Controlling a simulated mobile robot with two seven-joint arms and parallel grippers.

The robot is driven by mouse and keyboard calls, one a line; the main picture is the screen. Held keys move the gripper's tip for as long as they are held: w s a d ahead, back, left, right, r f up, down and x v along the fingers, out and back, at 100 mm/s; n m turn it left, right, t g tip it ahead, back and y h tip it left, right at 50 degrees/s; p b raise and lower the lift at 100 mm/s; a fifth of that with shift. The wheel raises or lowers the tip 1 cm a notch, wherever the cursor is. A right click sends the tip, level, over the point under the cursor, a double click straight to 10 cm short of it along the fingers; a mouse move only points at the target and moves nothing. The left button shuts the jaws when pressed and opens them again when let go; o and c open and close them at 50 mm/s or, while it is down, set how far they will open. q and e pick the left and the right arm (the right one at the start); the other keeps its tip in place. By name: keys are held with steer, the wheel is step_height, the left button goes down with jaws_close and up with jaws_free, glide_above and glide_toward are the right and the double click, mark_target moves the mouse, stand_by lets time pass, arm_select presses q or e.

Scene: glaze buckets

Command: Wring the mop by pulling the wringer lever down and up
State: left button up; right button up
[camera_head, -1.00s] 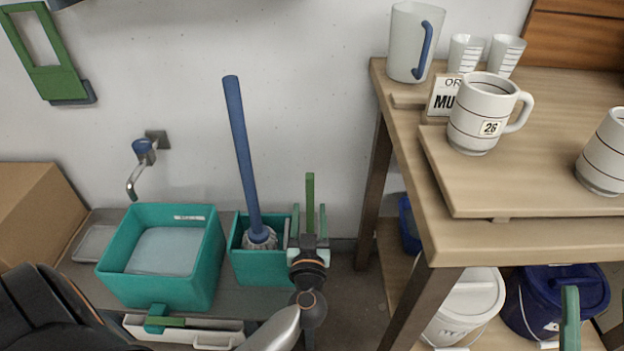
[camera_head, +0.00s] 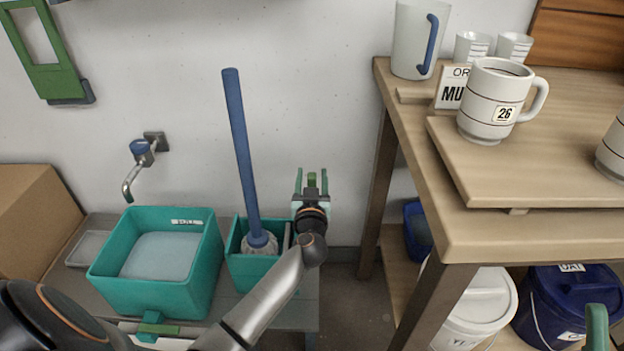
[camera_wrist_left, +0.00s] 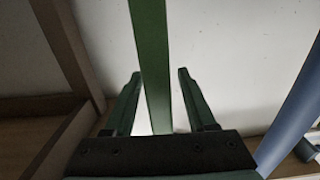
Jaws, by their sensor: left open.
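The mop has a blue handle (camera_head: 241,150) that leans slightly, with its pale mop head (camera_head: 259,243) down in the teal wringer bucket (camera_head: 250,270). The green wringer lever (camera_head: 311,179) shows only as a short top end in the head view. In the left wrist view the lever (camera_wrist_left: 155,60) is a long green bar running between the fingers. My left gripper (camera_head: 311,182) is open around the lever, with a gap on each side. It also shows in the left wrist view (camera_wrist_left: 157,100). A green fingertip, probably of my right gripper (camera_head: 597,328), shows at the bottom right edge.
A larger teal basin (camera_head: 160,255) stands left of the wringer bucket on a grey bench, below a wall tap (camera_head: 140,165). A wooden table (camera_head: 470,235) with mugs stands to the right. A white bucket (camera_head: 480,300) and a blue bucket (camera_head: 570,300) are beneath it.

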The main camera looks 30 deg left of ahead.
arm_select(q)
steer(key=shift+c, duration=0.2)
jaws_close()
stand_by(1.1)
